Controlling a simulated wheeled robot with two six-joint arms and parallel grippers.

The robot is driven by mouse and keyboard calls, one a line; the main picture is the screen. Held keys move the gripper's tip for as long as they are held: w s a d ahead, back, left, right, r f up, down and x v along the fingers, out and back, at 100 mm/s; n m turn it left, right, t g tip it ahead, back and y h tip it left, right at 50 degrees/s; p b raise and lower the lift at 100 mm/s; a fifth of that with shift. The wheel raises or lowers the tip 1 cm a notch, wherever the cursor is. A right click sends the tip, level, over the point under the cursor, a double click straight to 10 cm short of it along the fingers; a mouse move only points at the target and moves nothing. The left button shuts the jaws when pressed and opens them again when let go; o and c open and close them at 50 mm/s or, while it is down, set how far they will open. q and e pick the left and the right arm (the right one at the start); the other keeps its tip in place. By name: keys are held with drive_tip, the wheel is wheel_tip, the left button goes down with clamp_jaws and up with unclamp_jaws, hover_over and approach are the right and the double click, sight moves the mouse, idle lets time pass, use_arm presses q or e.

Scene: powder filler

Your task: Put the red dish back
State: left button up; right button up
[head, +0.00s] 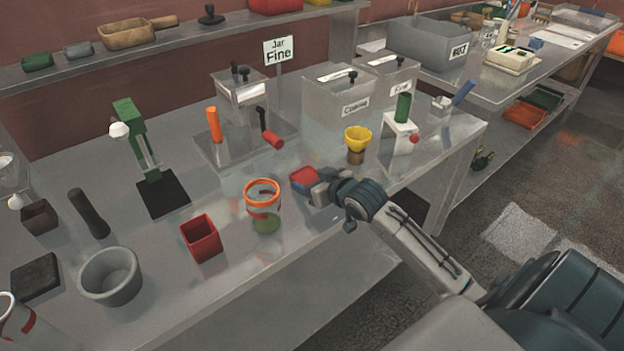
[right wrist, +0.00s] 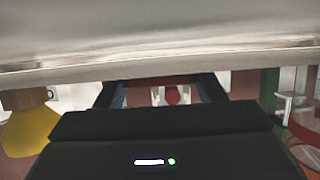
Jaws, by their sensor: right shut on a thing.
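A small red dish (head: 305,177) with some blue at its near side is at the tips of my right gripper (head: 322,189), near the front edge of the metal table in the head view. My right gripper comes in from the right and is shut on the dish, partly hiding its right side. I cannot tell whether the dish touches the table top. In the right wrist view a dark red strip (right wrist: 150,83) shows between the fingers, mostly hidden by the gripper body. My left gripper is not in view.
A clear jar with an orange rim (head: 263,210) stands just left of the dish. A red square cup (head: 201,240) is farther left. A yellow funnel (head: 358,137) stands behind and to the right. A filler with an orange handle (head: 214,127) is behind. Bare table lies between.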

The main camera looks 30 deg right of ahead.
drive_tip(key=o, duration=1)
drive_tip(key=shift+r, duration=0.1)
drive_tip(key=v, duration=1)
drive_tip(key=shift+s+d, duration=0.1)
drive_tip(key=shift+p+v, duration=0.45)
drive_tip(key=shift+v, duration=0.5)
